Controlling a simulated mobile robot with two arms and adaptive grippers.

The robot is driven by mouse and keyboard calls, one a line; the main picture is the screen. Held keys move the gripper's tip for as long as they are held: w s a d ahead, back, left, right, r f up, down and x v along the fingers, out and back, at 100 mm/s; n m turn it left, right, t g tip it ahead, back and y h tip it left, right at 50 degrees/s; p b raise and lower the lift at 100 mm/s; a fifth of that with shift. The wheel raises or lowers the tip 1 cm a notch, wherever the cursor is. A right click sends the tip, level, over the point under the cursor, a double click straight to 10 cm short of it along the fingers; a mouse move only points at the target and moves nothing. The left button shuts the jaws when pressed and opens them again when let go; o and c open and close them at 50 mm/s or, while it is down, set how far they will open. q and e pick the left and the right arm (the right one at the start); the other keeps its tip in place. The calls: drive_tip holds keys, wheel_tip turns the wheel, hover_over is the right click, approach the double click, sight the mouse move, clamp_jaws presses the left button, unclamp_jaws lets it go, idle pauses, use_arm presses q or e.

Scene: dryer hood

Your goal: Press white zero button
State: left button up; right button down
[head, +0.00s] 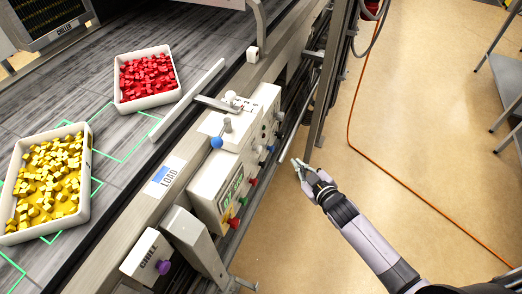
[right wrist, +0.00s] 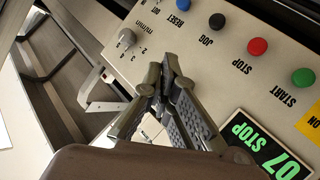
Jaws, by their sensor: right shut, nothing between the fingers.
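The beige control box (head: 225,180) stands on the conveyor's side rail in the middle of the head view. In the right wrist view its face (right wrist: 225,65) carries a blue RESET button (right wrist: 184,4), a black JOG button (right wrist: 217,21), a red STOP button (right wrist: 257,46) and a green START button (right wrist: 303,77). I cannot make out a white zero button for certain. My right gripper (head: 296,163) is shut and empty, to the right of the box. In the right wrist view its fingertips (right wrist: 164,68) overlap the panel near a grey knob (right wrist: 127,38); contact cannot be told.
A green-lit display (right wrist: 268,150) reads "07 STOP". A tray of red pieces (head: 146,101) and a tray of yellow pieces (head: 85,175) sit on the grey conveyor. An orange cable (head: 378,168) crosses the clear floor. A purple knob (head: 163,267) is on the CHILL box.

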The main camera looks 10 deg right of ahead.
sight(259, 149)
drive_tip(key=shift+a, duration=0.1)
drive_tip(key=w+a+b, duration=0.3)
drive_tip(key=w+a, duration=0.2)
drive_tip(key=a, duration=0.2)
idle(0.5)
drive_tip(key=shift+a, duration=0.15)
idle(1.2)
drive_tip(key=shift+w+a, duration=0.2)
drive_tip(key=shift+a, duration=0.05)
drive_tip(key=shift+w+a, duration=0.45)
drive_tip(key=shift+a, duration=0.3)
idle(1.0)
drive_tip(key=shift+s+d, duration=0.1)
drive_tip(key=shift+d, duration=0.05)
drive_tip(key=shift+s+d+p, duration=0.5)
drive_tip(key=shift+s+d, duration=0.1)
drive_tip(key=shift+d, duration=0.3)
